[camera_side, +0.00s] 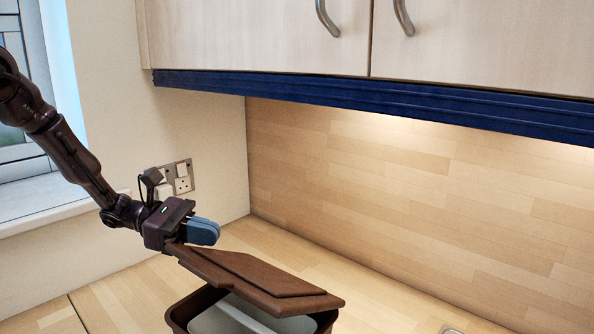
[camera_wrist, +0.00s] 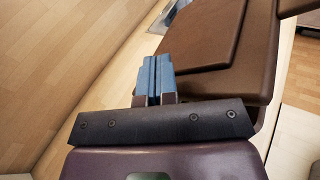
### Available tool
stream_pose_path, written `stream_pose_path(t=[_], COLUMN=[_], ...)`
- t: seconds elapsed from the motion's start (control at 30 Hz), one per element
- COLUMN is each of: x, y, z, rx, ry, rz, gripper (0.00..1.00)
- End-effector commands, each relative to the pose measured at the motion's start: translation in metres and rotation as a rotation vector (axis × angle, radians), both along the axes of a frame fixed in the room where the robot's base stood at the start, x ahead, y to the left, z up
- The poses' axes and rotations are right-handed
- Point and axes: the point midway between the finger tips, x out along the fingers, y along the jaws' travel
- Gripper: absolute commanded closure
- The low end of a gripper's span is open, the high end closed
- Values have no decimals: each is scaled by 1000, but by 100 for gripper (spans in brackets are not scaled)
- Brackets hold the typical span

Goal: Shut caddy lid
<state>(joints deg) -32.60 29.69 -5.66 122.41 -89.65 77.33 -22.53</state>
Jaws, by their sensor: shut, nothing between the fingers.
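The caddy (camera_side: 178,313) is a dark brown bin at the bottom of the side view, with a pale grey-green inside (camera_side: 225,317) showing under its lid. The brown lid (camera_side: 262,277) is partly open and tilted above the bin's rim. In the wrist view the lid (camera_wrist: 196,42) fills the top middle and right. My gripper (camera_side: 204,231) has blue fingers pressed together with nothing between them. It is at the lid's left end in the side view, just above or against it; I cannot tell if they touch. The fingers also show in the wrist view (camera_wrist: 157,75), beside the lid.
A wooden worktop (camera_side: 130,293) surrounds the caddy and is clear at left and behind. A wall socket (camera_side: 181,178) is behind my gripper. Wall cupboards (camera_side: 260,35) with a blue lower trim (camera_side: 350,98) hang above. A metal edge (camera_side: 452,329) shows at bottom right.

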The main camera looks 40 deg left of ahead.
Motion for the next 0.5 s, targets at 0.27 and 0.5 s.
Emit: stream_pose_path(t=[0.27,0.5], x=[0,-8], y=[0,0], z=[-1,-10], rx=[-1,-2], ry=[1,3], rz=[0,1], gripper=[100,100])
